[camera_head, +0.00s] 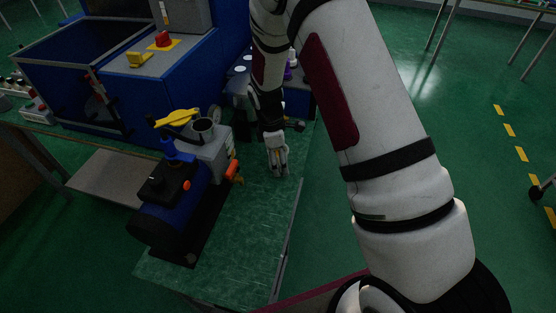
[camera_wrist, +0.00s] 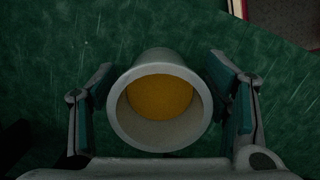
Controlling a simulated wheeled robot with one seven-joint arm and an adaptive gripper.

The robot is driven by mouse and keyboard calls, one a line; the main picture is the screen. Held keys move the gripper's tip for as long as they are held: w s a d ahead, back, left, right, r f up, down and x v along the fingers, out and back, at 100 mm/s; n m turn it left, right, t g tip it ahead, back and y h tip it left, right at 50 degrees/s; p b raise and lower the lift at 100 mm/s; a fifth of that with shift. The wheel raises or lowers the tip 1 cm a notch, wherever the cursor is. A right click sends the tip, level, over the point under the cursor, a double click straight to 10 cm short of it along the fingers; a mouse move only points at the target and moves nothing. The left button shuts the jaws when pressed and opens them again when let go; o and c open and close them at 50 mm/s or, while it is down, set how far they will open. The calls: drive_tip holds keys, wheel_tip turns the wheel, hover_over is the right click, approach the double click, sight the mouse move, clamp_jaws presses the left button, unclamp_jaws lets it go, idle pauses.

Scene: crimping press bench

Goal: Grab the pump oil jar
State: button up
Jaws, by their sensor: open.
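The pump oil jar (camera_wrist: 160,58) is a pale grey round vessel, seen from above in the wrist view with its mouth open and yellow-orange oil inside. My gripper (camera_wrist: 160,76) is open, with one finger on each side of the jar. Narrow gaps seem to show between the dark green finger pads and the jar wall. In the head view my gripper (camera_head: 277,160) points down over the green bench top, right of the pump. There the jar is mostly hidden by the fingers.
A blue and grey pump (camera_head: 180,195) with an orange-red handle (camera_head: 234,172) and a grey cup (camera_head: 203,126) stands close left of my gripper. A blue press machine (camera_head: 125,95) stands behind. The green bench top (camera_head: 262,225) is clear in front, and its right edge is near.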

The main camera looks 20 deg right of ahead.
drive_tip(key=c, duration=1.3)
drive_tip(key=shift+c, duration=0.2)
drive_tip(key=shift+r, duration=0.1)
